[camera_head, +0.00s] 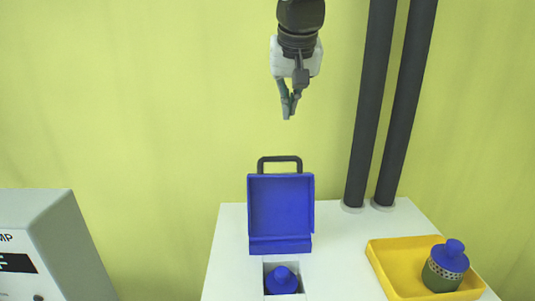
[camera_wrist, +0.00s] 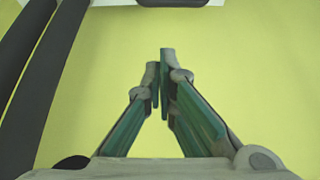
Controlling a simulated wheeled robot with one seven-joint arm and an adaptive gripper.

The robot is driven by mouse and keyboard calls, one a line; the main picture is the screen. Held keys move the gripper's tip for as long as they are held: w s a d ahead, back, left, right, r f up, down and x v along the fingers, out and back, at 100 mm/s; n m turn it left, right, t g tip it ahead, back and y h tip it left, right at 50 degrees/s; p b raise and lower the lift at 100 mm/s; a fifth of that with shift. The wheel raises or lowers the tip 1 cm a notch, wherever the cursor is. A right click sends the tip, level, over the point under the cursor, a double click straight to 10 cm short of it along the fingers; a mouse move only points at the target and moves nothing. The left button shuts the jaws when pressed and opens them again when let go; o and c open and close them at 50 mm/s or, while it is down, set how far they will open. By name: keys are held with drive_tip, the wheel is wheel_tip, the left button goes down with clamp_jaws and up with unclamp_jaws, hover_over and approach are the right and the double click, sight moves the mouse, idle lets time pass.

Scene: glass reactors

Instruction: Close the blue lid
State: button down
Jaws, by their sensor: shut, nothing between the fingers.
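The blue lid (camera_head: 281,207) stands raised and open on the white bench in the head view. It has a dark handle (camera_head: 279,160) along its top edge. In front of it is a square opening with a blue knob (camera_head: 281,280) inside. My gripper (camera_head: 289,115) hangs above the lid, clear of it, pointing down, shut and empty. In the wrist view my gripper's fingertips (camera_wrist: 161,60) are together, with the yellow wall behind. A piece of a dark handle-like loop (camera_wrist: 172,2) shows at the top edge of the wrist view.
A yellow tray (camera_head: 392,273) on the right holds a dark jar with a blue knobbed cap (camera_head: 449,257). A grey pump box (camera_head: 50,245) stands at left. White bench top (camera_head: 345,250) is bare between lid and tray.

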wheel_tip(320, 180, down, 10)
drive_tip(key=w+a, duration=0.1)
drive_tip(key=w, duration=0.2)
drive_tip(key=shift+a+b, duration=0.15)
drive_tip(key=shift+b, duration=0.2)
drive_tip(key=shift+s+r, duration=0.1)
idle(0.5)
